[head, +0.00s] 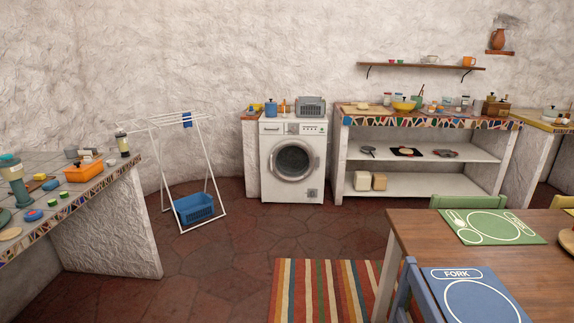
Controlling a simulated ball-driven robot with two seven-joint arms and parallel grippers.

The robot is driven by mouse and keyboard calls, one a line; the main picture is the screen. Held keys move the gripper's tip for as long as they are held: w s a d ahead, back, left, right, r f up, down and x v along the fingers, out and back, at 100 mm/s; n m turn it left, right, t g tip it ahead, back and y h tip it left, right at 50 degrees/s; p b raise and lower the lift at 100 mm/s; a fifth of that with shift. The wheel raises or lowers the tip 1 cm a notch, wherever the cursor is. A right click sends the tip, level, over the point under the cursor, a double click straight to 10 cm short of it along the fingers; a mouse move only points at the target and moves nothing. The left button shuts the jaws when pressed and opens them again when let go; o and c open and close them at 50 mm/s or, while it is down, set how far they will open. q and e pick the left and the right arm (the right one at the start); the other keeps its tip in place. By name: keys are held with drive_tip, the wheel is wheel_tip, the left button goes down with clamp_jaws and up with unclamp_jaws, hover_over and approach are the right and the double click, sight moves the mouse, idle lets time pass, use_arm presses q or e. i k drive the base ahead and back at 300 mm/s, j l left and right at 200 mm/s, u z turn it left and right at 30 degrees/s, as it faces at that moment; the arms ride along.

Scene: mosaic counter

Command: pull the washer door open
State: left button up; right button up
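The white washer (308,187) stands against the back wall, a little right of the middle of the head view. Its round front door (292,161) has a grey ring and dark glass, and looks closed. A drawer and control panel run along the top of its front. Neither of my grippers shows in the head view, so their state cannot be seen. The washer is across the room, with red floor in front of it.
A drying rack (178,165) with a blue basket (194,208) stands left of the washer. A mosaic counter (130,178) is at left, a wooden table (408,238) at front right. A striped rug (318,291) lies in front. Red floor (235,225) between is clear.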

sight(293, 162)
drive_tip(key=i, duration=5.8)
